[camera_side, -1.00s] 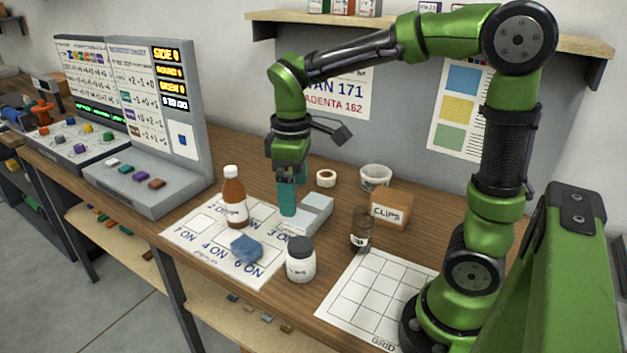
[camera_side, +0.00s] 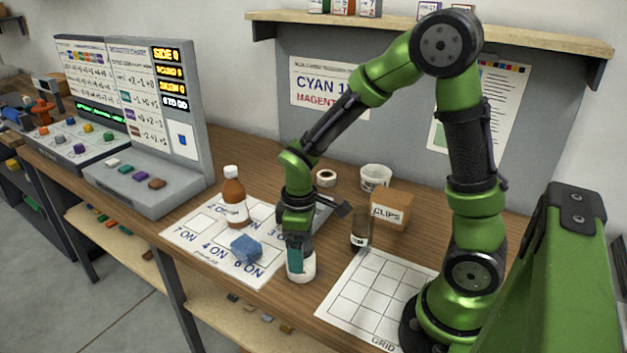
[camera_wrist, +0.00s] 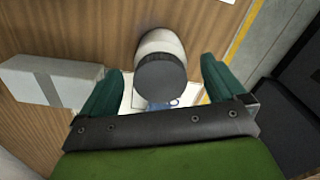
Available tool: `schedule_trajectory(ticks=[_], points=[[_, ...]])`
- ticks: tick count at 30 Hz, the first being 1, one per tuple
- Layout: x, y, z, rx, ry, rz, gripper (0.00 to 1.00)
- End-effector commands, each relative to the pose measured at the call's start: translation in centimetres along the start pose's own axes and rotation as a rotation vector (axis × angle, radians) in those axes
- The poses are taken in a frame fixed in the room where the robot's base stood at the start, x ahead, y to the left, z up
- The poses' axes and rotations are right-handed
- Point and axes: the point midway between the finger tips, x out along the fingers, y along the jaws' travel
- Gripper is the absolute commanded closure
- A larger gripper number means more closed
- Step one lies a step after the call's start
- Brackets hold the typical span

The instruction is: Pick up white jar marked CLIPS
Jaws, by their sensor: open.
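A white jar (camera_side: 303,274) with a dark lid stands upright near the table's front edge, partly hidden by my gripper in the side view. Its label cannot be read now. In the wrist view the jar (camera_wrist: 160,42) shows its round dark lid between and beyond my green fingers. My gripper (camera_side: 296,258) is open, pointing down at the jar, with a finger overlapping it in the side view; contact cannot be told. It also shows in the wrist view (camera_wrist: 162,72). The word CLIPS is on a brown cardboard box (camera_side: 390,212), not legibly on the jar.
A blue cloth or sponge (camera_side: 245,248) and a brown bottle (camera_side: 234,200) are on the printed mat (camera_side: 185,232) to the left. A dark bottle (camera_side: 360,232) stands to the right, beside the grid sheet (camera_side: 370,300). A grey block (camera_wrist: 50,82) lies nearby.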

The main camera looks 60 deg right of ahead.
Motion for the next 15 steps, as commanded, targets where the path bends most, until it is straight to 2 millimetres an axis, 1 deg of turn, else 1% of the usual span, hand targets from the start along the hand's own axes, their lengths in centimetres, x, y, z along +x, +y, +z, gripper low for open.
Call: schedule_trajectory(ticks=[1,4,12,14,15], points=[[0.8,-0.1,0.1,-0.001,-0.005,-0.002,0.03],[1.7,-0.1,0.0,0.000,-0.003,-0.001,0.03],[2.0,0.0,-0.1,0.000,0.001,0.000,0.03],[1.9,0.0,-0.1,0.000,0.000,0.000,0.12],[1.9,0.0,-0.1,0.000,0.001,0.000,0.18]])
